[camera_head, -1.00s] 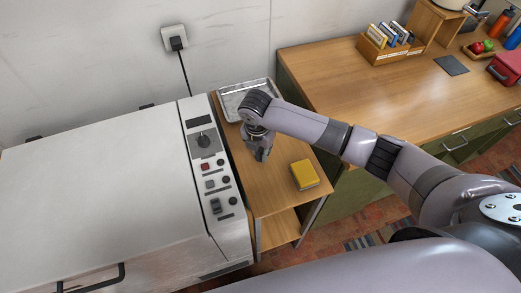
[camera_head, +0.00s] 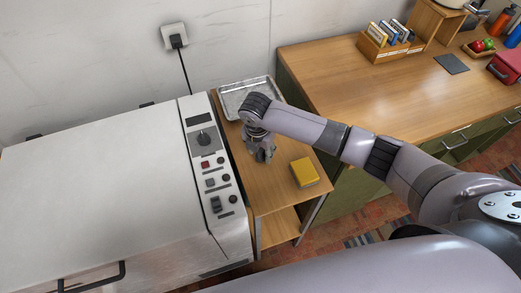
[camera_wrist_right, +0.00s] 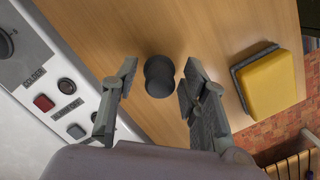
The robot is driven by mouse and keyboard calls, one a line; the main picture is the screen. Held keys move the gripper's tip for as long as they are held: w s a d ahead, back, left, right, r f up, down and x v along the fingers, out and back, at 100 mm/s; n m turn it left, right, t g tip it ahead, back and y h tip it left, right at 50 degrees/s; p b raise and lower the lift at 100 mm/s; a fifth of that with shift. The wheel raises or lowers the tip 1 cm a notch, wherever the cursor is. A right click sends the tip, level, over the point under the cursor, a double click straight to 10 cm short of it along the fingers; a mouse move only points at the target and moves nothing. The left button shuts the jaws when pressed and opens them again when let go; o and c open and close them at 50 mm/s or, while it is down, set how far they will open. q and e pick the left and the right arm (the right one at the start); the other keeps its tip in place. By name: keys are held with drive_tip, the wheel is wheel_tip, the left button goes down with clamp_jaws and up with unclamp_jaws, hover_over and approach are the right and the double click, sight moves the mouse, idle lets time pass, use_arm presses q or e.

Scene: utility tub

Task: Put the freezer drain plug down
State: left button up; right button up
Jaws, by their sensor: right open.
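The freezer drain plug (camera_wrist_right: 159,78) is a small dark grey, rounded piece with a second rounded part at its far end. It is on the wooden side table (camera_head: 280,200), between the fingers of my right gripper (camera_wrist_right: 160,70) in the wrist view. The fingers are open, with a gap on both sides of the plug. In the head view my right gripper (camera_head: 262,153) is low over the side table, and I cannot make out the plug there. My left gripper is not in view.
A yellow sponge-like block (camera_head: 304,172) lies on the table to the right of the gripper. A metal tray (camera_head: 233,98) is behind it. The white freezer (camera_head: 95,190) with its control panel (camera_head: 208,165) stands close on the left. A wooden counter (camera_head: 360,95) is on the right.

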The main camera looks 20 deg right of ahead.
sight(259, 160)
wheel_tip(259, 160, up, 12)
drive_tip(key=s+a+b, duration=0.1)
drive_tip(key=b, duration=0.1)
drive_tip(key=shift+r, duration=0.15)
idle(0.5)
